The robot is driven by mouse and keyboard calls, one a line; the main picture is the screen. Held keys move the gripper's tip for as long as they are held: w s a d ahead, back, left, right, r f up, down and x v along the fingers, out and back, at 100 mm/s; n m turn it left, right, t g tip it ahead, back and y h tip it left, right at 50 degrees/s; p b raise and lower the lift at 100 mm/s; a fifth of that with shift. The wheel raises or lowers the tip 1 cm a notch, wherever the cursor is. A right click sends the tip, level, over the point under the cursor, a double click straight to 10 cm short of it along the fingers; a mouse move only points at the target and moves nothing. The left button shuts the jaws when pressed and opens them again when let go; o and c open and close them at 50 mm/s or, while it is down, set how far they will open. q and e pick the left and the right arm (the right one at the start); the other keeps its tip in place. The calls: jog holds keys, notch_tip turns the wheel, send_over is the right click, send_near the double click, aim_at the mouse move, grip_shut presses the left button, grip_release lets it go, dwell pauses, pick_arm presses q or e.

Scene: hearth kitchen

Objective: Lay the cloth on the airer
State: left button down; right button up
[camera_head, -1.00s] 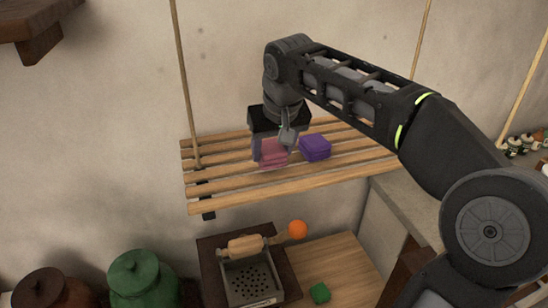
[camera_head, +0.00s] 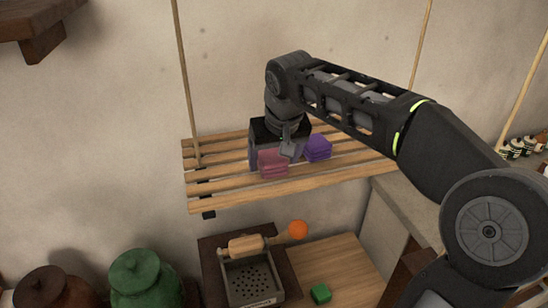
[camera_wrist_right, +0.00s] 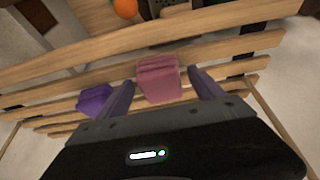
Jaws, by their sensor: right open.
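A folded pink cloth (camera_head: 273,163) lies on the wooden slats of the hanging airer (camera_head: 240,194). A folded purple cloth (camera_head: 317,148) lies to its right on the same slats. My right gripper (camera_head: 272,158) is low over the airer, behind the pink cloth in the head view. In the right wrist view the pink cloth (camera_wrist_right: 159,80) sits between the tips of my open right gripper (camera_wrist_right: 166,82), with gaps on both sides. The purple cloth (camera_wrist_right: 95,101) is outside the left finger there. My left gripper is not in view.
Ropes (camera_head: 184,75) hold the airer in front of the wall. Below it are a grater box (camera_head: 250,282), an orange ball (camera_head: 298,229), a green block (camera_head: 320,293) and a green jar (camera_head: 146,283). Small bottles (camera_head: 520,147) stand at the far right.

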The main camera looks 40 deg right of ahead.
jog(key=b+v, duration=0.1)
jog(key=v, duration=0.6)
jog(key=shift+r, duration=0.45)
jog(key=shift+a, duration=0.1)
